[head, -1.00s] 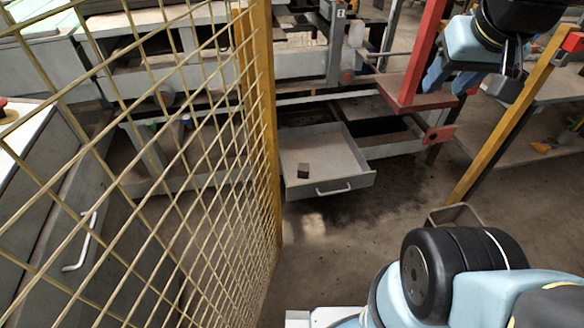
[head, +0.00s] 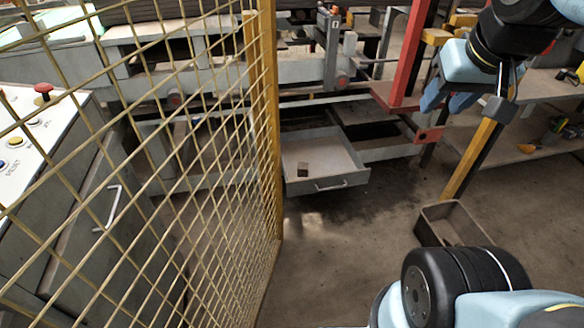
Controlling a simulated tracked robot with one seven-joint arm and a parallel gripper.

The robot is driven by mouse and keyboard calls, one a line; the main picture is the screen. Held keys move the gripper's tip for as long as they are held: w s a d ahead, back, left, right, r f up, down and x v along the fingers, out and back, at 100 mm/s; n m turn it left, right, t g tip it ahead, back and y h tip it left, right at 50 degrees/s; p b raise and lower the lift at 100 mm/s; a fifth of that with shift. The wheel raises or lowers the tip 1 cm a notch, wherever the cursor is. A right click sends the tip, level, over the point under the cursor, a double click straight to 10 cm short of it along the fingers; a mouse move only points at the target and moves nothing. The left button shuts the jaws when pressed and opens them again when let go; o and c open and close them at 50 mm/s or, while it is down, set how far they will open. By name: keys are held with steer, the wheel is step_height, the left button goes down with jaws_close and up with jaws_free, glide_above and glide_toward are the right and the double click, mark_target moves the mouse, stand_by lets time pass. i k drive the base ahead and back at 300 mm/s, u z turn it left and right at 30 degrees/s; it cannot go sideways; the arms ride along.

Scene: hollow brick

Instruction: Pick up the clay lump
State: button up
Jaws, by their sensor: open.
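A small brown-grey block (head: 303,169), which I take to be the clay lump, lies in an open, shallow grey drawer (head: 335,160). It sits towards the drawer's front left and is otherwise alone there. My gripper (head: 446,101) is at the upper right, pointing down, with its blue fingers apart and empty. In the picture it is to the right of the drawer and above it, well apart from the lump.
A yellow mesh fence (head: 268,120) stands left of the drawer. A red post (head: 408,50) and a yellow-black post (head: 475,150) stand to the right. An open bin (head: 455,222) is on the floor. The floor before the drawer is clear.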

mark_target(302, 170)
steer(key=z, duration=0.2)
steer(key=i, duration=0.9)
steer(key=u, duration=0.1)
